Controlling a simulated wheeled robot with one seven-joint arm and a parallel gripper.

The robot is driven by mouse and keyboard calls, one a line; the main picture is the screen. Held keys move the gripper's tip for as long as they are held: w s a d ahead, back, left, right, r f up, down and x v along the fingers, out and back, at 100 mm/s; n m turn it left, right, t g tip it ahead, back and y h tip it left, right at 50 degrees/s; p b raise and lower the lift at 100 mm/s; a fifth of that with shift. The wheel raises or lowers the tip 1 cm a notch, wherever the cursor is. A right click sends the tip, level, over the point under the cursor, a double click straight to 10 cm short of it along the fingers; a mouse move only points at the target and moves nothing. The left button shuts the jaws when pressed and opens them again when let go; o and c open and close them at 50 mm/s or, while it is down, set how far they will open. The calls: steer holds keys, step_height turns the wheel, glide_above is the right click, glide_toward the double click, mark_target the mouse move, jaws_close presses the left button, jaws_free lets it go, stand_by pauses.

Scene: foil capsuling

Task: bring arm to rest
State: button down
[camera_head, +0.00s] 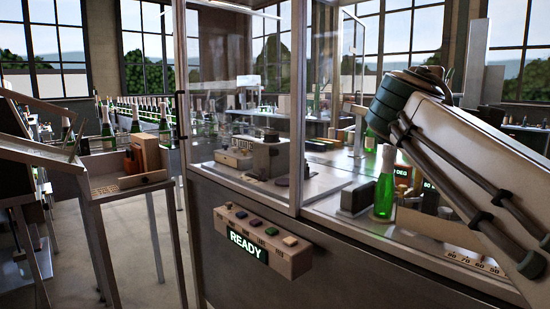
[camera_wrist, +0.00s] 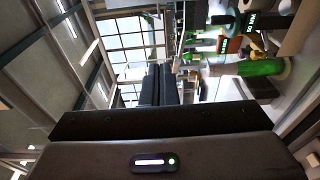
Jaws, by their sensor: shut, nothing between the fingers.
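My arm (camera_head: 465,160) shows at the right of the head view, slanting from upper left to lower right; my fingers cannot be made out there. In the wrist view, which is turned on its side, the two dark fingers of my gripper (camera_wrist: 158,72) lie together, shut and empty. They touch no object. A green bottle with a pale top (camera_head: 384,185) stands on the machine's counter, left of my arm in the head view. A green bottle (camera_wrist: 262,67) also shows right of my fingers in the wrist view, apart from them.
A glass-walled machine (camera_head: 240,90) fills the middle, with a button box reading READY (camera_head: 262,242) on its front. A lit green display (camera_head: 403,170) is behind the bottle. Bare floor shows between stand and machine.

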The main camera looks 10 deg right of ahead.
steer(key=w+a+f+m+g+y+p, duration=0.15)
steer(key=a+f+y+p, duration=0.35)
steer(key=f, duration=0.5)
steer(key=s+a+f+m+g+y+p, duration=0.3)
steer(key=s+a+f+y+p, duration=0.1)
steer(key=a+f, duration=0.5)
steer(key=s+a+f+m+g+y+p, duration=0.3)
steer(key=s+a+f+y+p, duration=0.2)
steer(key=s+a+f, duration=0.3)
step_height(320, 180, down, 4)
steer(key=shift+a+r+g+p, duration=0.15)
steer(key=shift+a+g+p, duration=0.2)
steer(key=shift+a, duration=0.55)
